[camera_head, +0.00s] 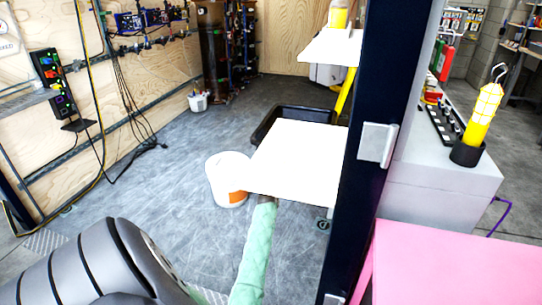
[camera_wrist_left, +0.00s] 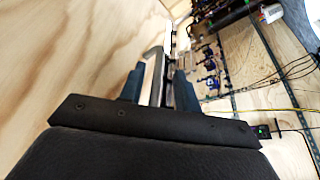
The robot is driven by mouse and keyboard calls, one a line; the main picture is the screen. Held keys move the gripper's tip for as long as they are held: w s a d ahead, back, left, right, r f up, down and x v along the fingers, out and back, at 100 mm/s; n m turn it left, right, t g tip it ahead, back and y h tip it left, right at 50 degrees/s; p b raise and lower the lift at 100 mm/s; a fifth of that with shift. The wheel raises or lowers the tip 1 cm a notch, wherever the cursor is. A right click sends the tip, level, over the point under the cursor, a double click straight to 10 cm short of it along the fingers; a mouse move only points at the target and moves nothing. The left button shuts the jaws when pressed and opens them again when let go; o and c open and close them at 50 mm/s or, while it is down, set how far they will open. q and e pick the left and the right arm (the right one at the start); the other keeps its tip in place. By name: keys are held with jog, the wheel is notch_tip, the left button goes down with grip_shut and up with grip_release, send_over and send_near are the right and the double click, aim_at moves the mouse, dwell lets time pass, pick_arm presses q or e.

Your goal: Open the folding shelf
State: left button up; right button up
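A flat white panel (camera_head: 300,155), which looks like a shelf, stands out level to the left of a dark upright post (camera_head: 372,150) in the head view. I cannot tell for sure that it is the folding shelf. A smaller white shelf (camera_head: 328,48) is higher up behind it. My left gripper (camera_wrist_left: 163,75) shows only in the left wrist view, facing a plywood wall. Its dark blue fingers stand apart with pale and grey strips between them. I cannot tell whether these are finger pads or something held. My right gripper is in neither view.
A white and orange bucket (camera_head: 228,178) and a black tray (camera_head: 275,122) are on the floor by the panel. A mint-green pole-like thing (camera_head: 256,252) is below it. A pink table (camera_head: 455,265) and grey cabinet (camera_head: 440,180) are at right.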

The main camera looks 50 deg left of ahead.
pick_arm(q)
jog(key=v, duration=0.7)
jog(key=shift+s+f, duration=0.1)
jog(key=shift+s, duration=0.05)
dwell(0.4)
